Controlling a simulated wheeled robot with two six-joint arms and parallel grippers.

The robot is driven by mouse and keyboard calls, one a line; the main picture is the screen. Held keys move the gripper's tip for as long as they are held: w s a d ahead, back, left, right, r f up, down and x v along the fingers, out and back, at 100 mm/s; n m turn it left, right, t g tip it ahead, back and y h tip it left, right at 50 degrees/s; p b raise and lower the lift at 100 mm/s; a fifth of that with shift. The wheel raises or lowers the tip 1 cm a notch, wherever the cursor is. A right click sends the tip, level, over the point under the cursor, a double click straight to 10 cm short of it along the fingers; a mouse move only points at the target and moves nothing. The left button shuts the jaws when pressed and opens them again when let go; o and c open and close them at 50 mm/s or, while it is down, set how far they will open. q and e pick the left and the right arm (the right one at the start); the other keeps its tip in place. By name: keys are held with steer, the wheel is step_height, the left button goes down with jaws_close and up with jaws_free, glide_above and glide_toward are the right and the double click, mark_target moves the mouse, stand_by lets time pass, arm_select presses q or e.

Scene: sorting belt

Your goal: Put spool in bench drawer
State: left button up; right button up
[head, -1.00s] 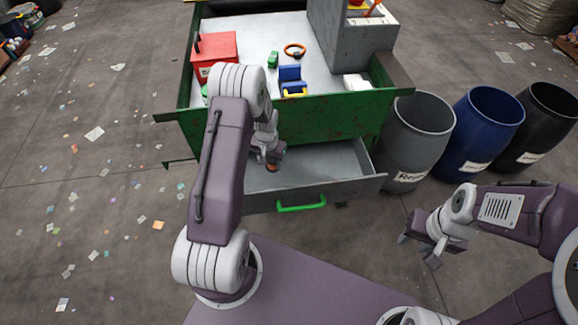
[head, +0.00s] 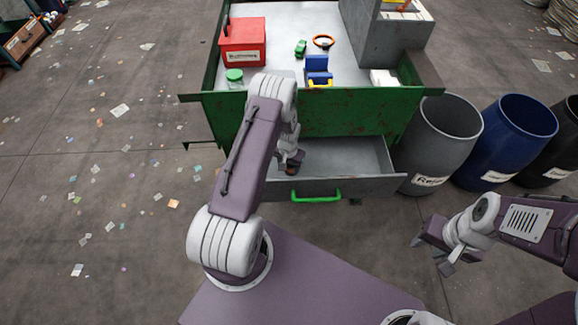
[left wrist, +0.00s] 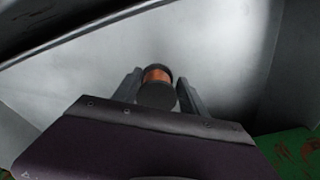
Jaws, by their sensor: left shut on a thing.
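The spool (left wrist: 157,90), with dark flanges and a copper-orange middle, sits between the fingers of my left gripper (left wrist: 158,88) in the left wrist view. In the head view my left gripper (head: 291,165) is inside the open bench drawer (head: 350,160), towards its left side, and only a small orange-brown bit of the spool (head: 291,171) shows. The gripper is shut on the spool. I cannot tell whether the spool touches the drawer floor. The drawer is grey with a green handle (head: 316,196). My right gripper (head: 431,256) hangs open and empty over the floor at the right.
The green bench (head: 345,116) carries a red box (head: 243,42), a green-lidded jar (head: 235,79), a blue object (head: 317,69), and an orange ring (head: 324,41). Grey (head: 437,150), blue (head: 515,140) and black barrels stand to the right. Paper scraps litter the floor.

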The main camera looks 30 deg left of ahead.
arm_select(q)
steer(key=o, duration=1.4)
steer(key=shift+f, duration=0.15)
steer(key=shift+c, duration=0.2)
steer(key=shift+r+p, duration=0.35)
steer(key=shift+r, duration=0.05)
steer(key=s+d+r, duration=0.3)
steer(key=r, duration=0.6)
steer(key=s+d+r, duration=0.2)
steer(key=r, duration=0.8)
steer(key=s+d+r, duration=0.3)
steer(key=s, duration=0.3)
steer(key=s+d+r, duration=0.3)
steer(key=s, duration=0.3)
steer(key=shift+s+r+h, duration=0.2)
steer(key=shift+s+h, duration=0.05)
steer(key=shift+h, duration=0.15)
steer(key=shift+s+d+r+p, duration=0.1)
steer(key=shift+r+p, duration=0.05)
steer(key=shift+p, duration=0.2)
